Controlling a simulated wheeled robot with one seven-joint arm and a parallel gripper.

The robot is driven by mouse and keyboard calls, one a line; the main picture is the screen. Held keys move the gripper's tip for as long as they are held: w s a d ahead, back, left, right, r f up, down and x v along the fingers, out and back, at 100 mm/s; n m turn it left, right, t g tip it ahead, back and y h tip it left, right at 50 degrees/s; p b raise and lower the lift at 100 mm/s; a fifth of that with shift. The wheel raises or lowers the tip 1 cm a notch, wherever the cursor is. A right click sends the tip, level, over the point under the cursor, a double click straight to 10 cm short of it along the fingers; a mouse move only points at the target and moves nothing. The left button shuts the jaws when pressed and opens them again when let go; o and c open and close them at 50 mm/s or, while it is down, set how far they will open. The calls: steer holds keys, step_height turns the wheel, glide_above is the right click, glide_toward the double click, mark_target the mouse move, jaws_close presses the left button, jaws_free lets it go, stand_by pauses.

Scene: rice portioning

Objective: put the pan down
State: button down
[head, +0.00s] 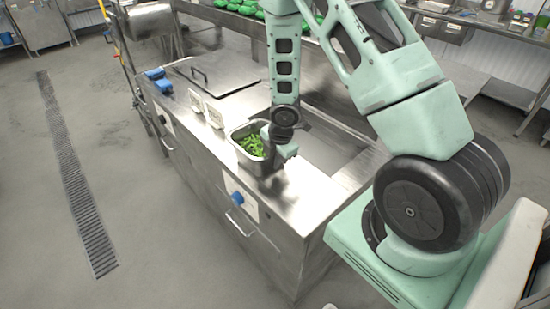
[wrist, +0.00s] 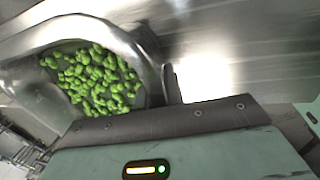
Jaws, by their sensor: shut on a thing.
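The pan (head: 236,131) is a metal container holding green pieces (head: 250,145). It is at the front part of the steel counter (head: 310,190) in the head view. In the wrist view the pan (wrist: 150,50) fills the upper left, with the green pieces (wrist: 95,80) inside. My gripper (head: 277,150) is at the pan's right side and is shut on its rim. The fingertips are mostly hidden, and I cannot tell whether the pan's base touches the counter.
Two small white containers (head: 206,108) stand left of the pan. Behind them is a steel lid with a handle (head: 215,75), and blue items (head: 157,79) lie at the counter's left end. A recessed opening (head: 325,140) lies right of my gripper. The front right counter top is clear.

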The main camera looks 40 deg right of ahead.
steer(key=shift+f, duration=0.1)
steer(key=c, duration=1.5)
jaws_free()
